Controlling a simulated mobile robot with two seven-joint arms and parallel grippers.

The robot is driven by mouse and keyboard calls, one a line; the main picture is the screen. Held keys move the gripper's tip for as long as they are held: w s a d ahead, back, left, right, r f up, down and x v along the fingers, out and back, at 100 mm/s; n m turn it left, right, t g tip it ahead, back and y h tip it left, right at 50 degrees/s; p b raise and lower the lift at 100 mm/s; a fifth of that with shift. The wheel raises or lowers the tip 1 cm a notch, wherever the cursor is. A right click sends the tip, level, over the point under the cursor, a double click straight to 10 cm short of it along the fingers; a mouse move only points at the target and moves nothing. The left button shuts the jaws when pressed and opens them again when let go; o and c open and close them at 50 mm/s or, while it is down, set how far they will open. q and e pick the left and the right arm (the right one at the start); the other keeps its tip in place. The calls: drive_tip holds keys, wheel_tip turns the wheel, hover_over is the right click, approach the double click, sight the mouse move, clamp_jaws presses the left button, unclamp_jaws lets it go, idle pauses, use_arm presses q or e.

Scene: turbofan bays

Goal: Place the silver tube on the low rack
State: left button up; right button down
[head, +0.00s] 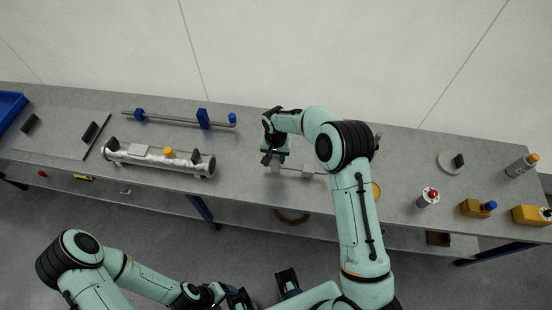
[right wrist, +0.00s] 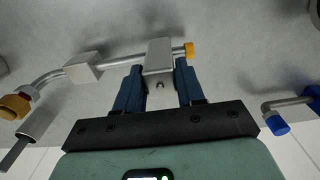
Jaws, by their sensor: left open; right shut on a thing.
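A thin silver tube (head: 293,170) with grey blocks is at the middle of the bench. In the right wrist view the silver tube (right wrist: 122,60) has a yellow end cap and a bend towards an orange-brown fitting. My right gripper (head: 275,160) is shut on one of its grey blocks (right wrist: 158,52); I cannot tell if the tube touches the bench. My arm partly hides the tube in the head view. My left gripper (head: 263,292) is open and empty in front of the bench. A flat grey plate (head: 62,132) with two dark supports, possibly the low rack, lies at the left.
A thick silver cylinder (head: 135,157) with a yellow cap lies in dark holders at the left. Behind it is a tube with blue clamps (head: 202,118). A blue bin (head: 10,108) stands at the far left. Red-, blue- and yellow-capped parts stand at the right (head: 427,198).

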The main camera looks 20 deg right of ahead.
drive_tip(key=shift+f, duration=0.9)
drive_tip(key=c, duration=0.7)
unclamp_jaws()
wheel_tip(320, 180, up, 12)
drive_tip(key=shift+r, duration=0.1)
